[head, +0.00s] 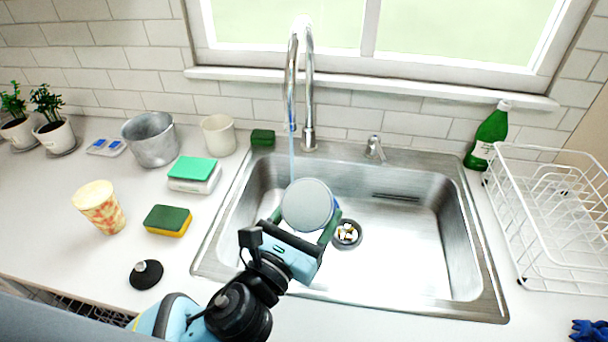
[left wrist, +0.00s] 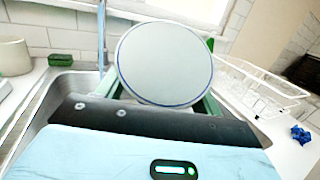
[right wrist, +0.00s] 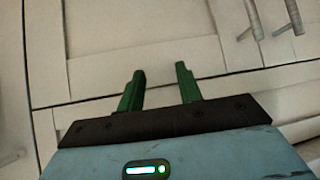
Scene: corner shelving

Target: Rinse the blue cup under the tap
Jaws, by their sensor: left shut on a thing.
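The tap (head: 308,85) stands behind the sink (head: 437,165), and a thin bluish stream of water falls from its spout. My left gripper (head: 305,218) is over the left part of the sink, shut on the cup (head: 307,204). The cup's pale grey round end faces the camera, and in the left wrist view (left wrist: 165,62) it has a thin blue rim; its sides are mostly hidden. The stream passes close to the cup's upper left edge; I cannot tell whether it touches. My right gripper (right wrist: 160,88) is open and empty, facing pale cabinet fronts.
A white dish rack (head: 555,215) and green bottle (head: 489,137) stand right of the sink. Left are a sponge (head: 167,220), patterned cup (head: 99,207), metal pot (head: 150,140), beige cup (head: 218,135) and black stopper (head: 146,274). The drain (head: 346,234) holds small pale and yellowish bits.

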